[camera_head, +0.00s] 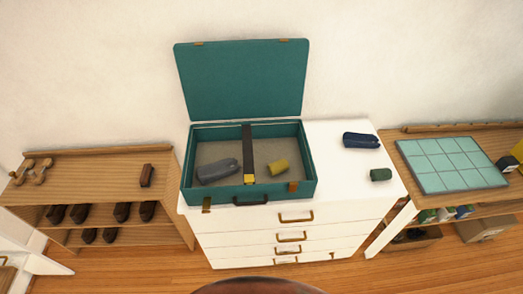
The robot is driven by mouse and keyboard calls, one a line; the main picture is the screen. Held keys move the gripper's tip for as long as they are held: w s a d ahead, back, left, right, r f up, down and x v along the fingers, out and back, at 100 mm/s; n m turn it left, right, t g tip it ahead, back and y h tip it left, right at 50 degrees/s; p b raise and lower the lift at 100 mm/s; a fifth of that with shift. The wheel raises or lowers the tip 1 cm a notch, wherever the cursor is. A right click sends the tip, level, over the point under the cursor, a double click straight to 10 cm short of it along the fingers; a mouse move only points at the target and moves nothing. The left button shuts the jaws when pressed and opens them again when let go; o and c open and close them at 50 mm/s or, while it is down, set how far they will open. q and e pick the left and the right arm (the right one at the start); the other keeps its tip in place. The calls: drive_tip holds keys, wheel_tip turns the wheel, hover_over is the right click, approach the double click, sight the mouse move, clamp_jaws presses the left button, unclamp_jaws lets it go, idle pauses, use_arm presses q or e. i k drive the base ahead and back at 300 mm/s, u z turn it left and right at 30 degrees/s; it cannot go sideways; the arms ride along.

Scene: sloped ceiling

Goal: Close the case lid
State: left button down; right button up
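A teal case (222,194) stands on a white chest of drawers. Its lid (243,82) is open and stands upright at the back, close to the wall. Inside the case lie a grey rolled item (217,171) and a yellow rolled item (278,167), with a dark strap (247,145) running front to back between them. Neither of my grippers shows in the head view.
The white chest (340,195) has free top to the right, holding a dark blue roll (361,140) and a green roll (380,175). A wooden shoe rack (95,170) stands left. A wooden table with a tiled board (452,165) stands right.

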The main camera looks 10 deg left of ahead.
sight(251, 78)
drive_tip(key=k, duration=0.5)
drive_tip(key=u, duration=1.7)
drive_tip(key=i, duration=0.9)
drive_tip(key=z, duration=1.85)
